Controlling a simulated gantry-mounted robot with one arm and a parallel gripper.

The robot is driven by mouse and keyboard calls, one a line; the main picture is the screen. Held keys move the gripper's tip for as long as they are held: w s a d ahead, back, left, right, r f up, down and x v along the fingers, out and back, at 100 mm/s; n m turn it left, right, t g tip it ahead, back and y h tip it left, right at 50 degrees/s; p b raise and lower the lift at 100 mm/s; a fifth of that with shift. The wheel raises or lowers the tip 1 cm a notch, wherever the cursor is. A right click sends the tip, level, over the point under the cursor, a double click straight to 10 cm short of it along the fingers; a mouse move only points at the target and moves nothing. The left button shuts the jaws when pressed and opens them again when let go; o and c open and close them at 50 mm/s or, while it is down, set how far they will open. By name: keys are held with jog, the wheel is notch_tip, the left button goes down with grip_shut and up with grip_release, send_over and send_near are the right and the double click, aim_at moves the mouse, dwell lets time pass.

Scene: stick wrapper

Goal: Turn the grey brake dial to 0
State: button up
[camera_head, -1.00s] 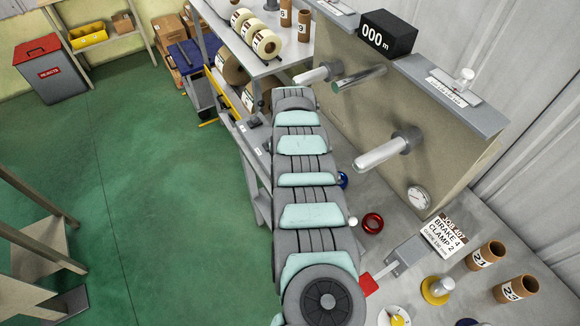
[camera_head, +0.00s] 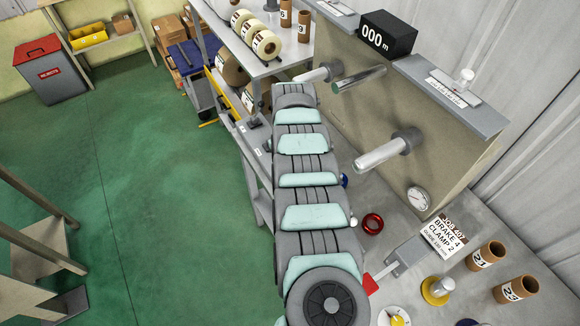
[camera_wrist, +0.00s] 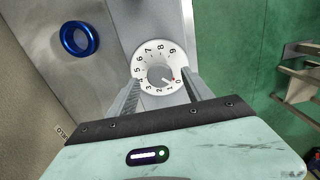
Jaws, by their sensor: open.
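A white dial face (camera_wrist: 147,54) numbered 0 to 9 with a grey knob (camera_wrist: 157,74) shows in the wrist view. The knob's small reddish pointer is at the low-number side, near 0 and 1; the exact mark is too small to tell. My gripper (camera_wrist: 164,90) is open, its two fingers on either side of the lower dial. I cannot tell whether they touch the knob. In the head view my arm hides this dial and my gripper. A job card (camera_head: 444,233) there reads BRAKE 4, CLAMP 2.
A blue ring (camera_wrist: 79,38) lies near the dial. A red ring (camera_head: 372,223), a red-handled grey piece (camera_head: 407,253), a yellow-knobbed dial (camera_head: 394,319) and cardboard cores (camera_head: 486,255) are on the bench. A spindle (camera_head: 383,154) sticks out from the upright panel (camera_head: 455,150).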

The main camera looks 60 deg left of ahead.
notch_tip(320, 180, up, 9)
dwell(0.3)
jog(key=shift+r, duration=0.15)
dwell(0.4)
